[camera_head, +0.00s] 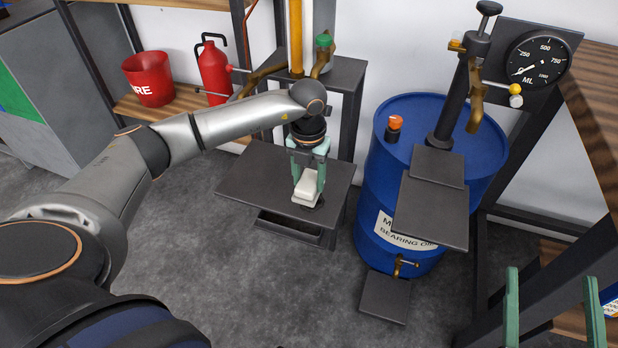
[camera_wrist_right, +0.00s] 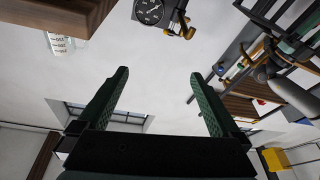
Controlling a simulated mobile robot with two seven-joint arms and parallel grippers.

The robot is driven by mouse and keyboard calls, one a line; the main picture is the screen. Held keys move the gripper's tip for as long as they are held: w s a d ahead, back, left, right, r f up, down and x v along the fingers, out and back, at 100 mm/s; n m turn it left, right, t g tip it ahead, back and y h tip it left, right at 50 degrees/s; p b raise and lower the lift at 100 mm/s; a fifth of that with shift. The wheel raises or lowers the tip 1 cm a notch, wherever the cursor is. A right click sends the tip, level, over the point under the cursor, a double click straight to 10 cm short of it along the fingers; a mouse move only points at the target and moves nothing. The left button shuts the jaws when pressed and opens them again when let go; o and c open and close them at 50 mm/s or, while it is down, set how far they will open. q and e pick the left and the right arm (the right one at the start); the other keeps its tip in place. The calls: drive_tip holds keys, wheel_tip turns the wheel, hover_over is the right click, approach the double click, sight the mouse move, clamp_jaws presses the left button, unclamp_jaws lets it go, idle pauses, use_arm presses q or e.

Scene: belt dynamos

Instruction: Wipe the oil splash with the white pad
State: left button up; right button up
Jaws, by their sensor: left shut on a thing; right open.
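My left gripper (camera_head: 308,172) points down over the dark low table (camera_head: 245,190) in the head view. It is shut on the white pad (camera_head: 306,188), which is at the table's right front part. Whether the pad touches the table top is hard to tell. A small dark patch (camera_head: 314,206) shows at the pad's front edge; it may be part of the oil splash, the rest of which would be hidden under the pad. My right gripper (camera_head: 550,305) is at the bottom right of the head view, open and empty. Its open fingers also show in the right wrist view (camera_wrist_right: 158,95).
A blue oil drum (camera_head: 385,180) with a pump, dark plates and a dial gauge (camera_head: 538,58) stands right of the table. A red fire bucket (camera_head: 150,78) and a red extinguisher (camera_head: 214,70) are on a shelf behind left. Open floor (camera_head: 230,270) lies in front.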

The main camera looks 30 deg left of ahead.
use_arm(q)
drive_tip(key=shift+s+a+f+b, duration=0.1)
drive_tip(key=shift+a+f+b, duration=0.15)
drive_tip(key=shift+f, duration=0.25)
drive_tip(key=shift+s+a+f+b, duration=0.1)
drive_tip(key=shift+f+b, duration=0.25)
drive_tip(key=shift+f, duration=0.1)
wheel_tip(320, 180, down, 2)
drive_tip(key=shift+b, duration=0.85)
drive_tip(key=shift+f, duration=0.15)
drive_tip(key=shift+a+f+b, duration=0.1)
drive_tip(key=shift+f+b, duration=0.6)
drive_tip(key=shift+b, duration=0.1)
drive_tip(key=shift+w+f, duration=0.1)
use_arm(e)
drive_tip(key=s+a+r+n+t+y, duration=0.1)
drive_tip(key=s+r+n+t+y, duration=0.1)
drive_tip(key=s+r+n+y, duration=0.4)
wheel_tip(320, 180, up, 3)
drive_tip(key=shift+s+a+f+y, duration=0.1)
drive_tip(key=shift+s+a+y, duration=0.2)
drive_tip(key=shift+y, duration=0.8)
use_arm(q)
drive_tip(key=shift+d, duration=0.3)
drive_tip(key=shift+f+b, duration=0.7)
drive_tip(key=shift+f, duration=0.3)
use_arm(e)
drive_tip(key=shift+f, duration=0.6)
use_arm(q)
drive_tip(key=shift+w, duration=0.1)
